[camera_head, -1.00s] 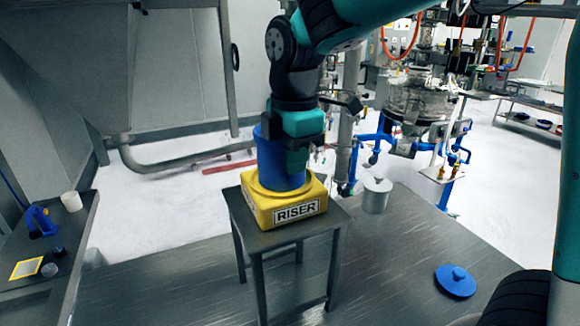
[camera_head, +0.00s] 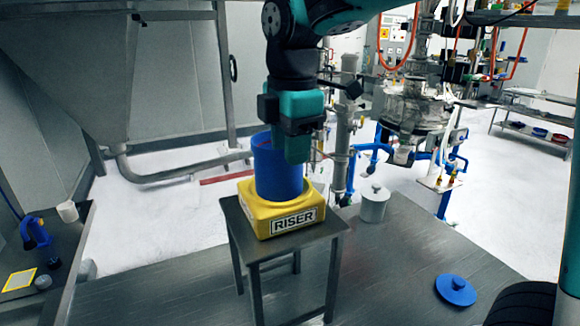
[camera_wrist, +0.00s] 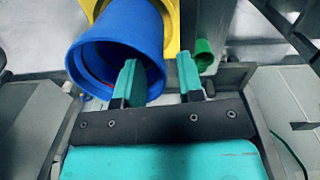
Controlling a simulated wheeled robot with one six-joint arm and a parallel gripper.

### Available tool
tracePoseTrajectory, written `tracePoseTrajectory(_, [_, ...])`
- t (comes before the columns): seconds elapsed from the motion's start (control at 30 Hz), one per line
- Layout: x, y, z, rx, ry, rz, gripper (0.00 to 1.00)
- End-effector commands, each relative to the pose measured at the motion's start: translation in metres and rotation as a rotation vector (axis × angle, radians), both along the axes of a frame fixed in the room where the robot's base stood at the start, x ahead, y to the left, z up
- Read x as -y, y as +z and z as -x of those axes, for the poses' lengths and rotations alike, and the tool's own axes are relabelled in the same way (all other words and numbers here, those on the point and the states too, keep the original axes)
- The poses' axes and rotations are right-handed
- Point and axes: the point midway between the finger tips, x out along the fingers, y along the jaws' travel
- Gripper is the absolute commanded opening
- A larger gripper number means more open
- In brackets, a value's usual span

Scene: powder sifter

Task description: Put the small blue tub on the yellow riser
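The blue tub (camera_head: 277,172) stands upright on top of the yellow riser (camera_head: 258,219), which carries a RISER label. My gripper (camera_head: 297,155) is at the tub's upper right side, its fingers overlapping the rim in the head view. In the wrist view, my gripper (camera_wrist: 158,60) has its two teal fingers apart, with the right wall of the tub (camera_wrist: 122,25) seen between them. One finger lies across the tub's mouth and the other is outside it. Whether either touches the wall cannot be told.
The riser sits on a small metal table (camera_head: 327,238). A grey lidded pot (camera_head: 373,206) and a blue lid (camera_head: 456,290) rest on the lower grey surface to the right. A side bench (camera_head: 68,270) at left holds a blue tool (camera_head: 36,233) and a white cup (camera_head: 67,211).

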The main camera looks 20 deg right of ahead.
Motion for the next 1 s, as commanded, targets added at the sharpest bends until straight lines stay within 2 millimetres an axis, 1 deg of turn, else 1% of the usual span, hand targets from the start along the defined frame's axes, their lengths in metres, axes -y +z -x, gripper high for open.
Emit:
tracePoseTrajectory(0.13, [0.0, 0.023, 0.001, 0.003, 0.0, -0.001, 0.35])
tracePoseTrajectory(0.3, [0.0, 0.036, 0.002, 0.001, 0.0, -0.001, 0.35])
tracePoseTrajectory(1.0, [0.0, 0.037, 0.002, -0.001, 0.0, 0.0, 0.35])
